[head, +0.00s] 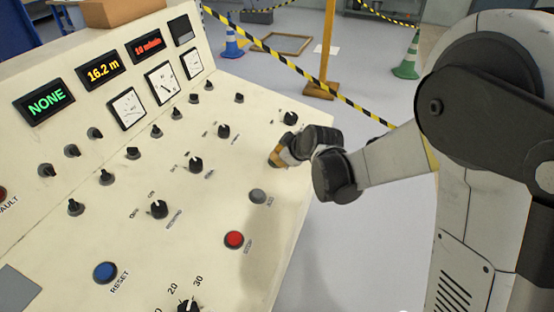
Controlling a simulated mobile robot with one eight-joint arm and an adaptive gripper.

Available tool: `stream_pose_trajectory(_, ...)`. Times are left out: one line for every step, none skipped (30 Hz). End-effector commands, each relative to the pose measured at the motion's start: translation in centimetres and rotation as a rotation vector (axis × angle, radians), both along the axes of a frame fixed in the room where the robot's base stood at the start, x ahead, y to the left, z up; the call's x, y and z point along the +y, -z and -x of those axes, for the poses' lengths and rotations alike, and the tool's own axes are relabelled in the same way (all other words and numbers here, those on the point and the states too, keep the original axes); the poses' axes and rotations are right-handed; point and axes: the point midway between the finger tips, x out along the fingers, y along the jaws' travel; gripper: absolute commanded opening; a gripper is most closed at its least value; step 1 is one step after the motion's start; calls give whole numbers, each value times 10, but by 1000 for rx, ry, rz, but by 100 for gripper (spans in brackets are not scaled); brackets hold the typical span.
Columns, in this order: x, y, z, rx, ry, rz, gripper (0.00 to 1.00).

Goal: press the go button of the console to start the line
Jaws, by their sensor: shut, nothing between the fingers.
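The cream console (200,240) has a sloping panel that fills the left and middle of the head view. A grey round button (258,196) sits near its right edge, with a small label I cannot read. A red button (234,240) is just below it in the picture, its label also unreadable. A blue button (106,272) marked RESET is at the lower left. I cannot tell by label which button is go. My gripper (276,160) is shut and empty, over the panel's right side, above the grey button in the picture. I see no contact with any button.
Black knobs (196,164) stand up from the panel in rows. Lit displays (100,70) and dial gauges line its upright back. A striped tape barrier (290,66) on a wooden post (325,60) and cones (407,62) stand on the floor beyond.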

Motion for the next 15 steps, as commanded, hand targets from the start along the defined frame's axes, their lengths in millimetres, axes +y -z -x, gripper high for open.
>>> stream_pose_trajectory(0,0,0,0,0,0,0)
stream_pose_trajectory(0,0,0,0,0,0,0)
stream_pose_trajectory(0,-1,0,0,0,0,0)
stream_pose_trajectory(0,-2,0,0,0,0,0)
stream_pose_trajectory(-1,-3,0,0,0,0,0)
stream_pose_trajectory(-1,-5,0,0,0,0,0)
stream_pose_trajectory(-1,-7,0,0,0,0,0)
stream_pose_trajectory(-2,-9,0,0,0,0,0)
stream_pose_trajectory(-2,-11,1,0,1,-1,0)
stream_pose_trajectory(-2,-13,1,0,1,-1,0)
stream_pose_trajectory(-3,-14,1,0,1,-1,0)
stream_pose_trajectory(-3,-16,1,0,0,0,0)
stream_pose_trajectory(-3,-17,1,0,0,0,0)
stream_pose_trajectory(-4,-18,1,0,0,0,0)
stream_pose_trajectory(-4,-18,1,0,0,0,0)
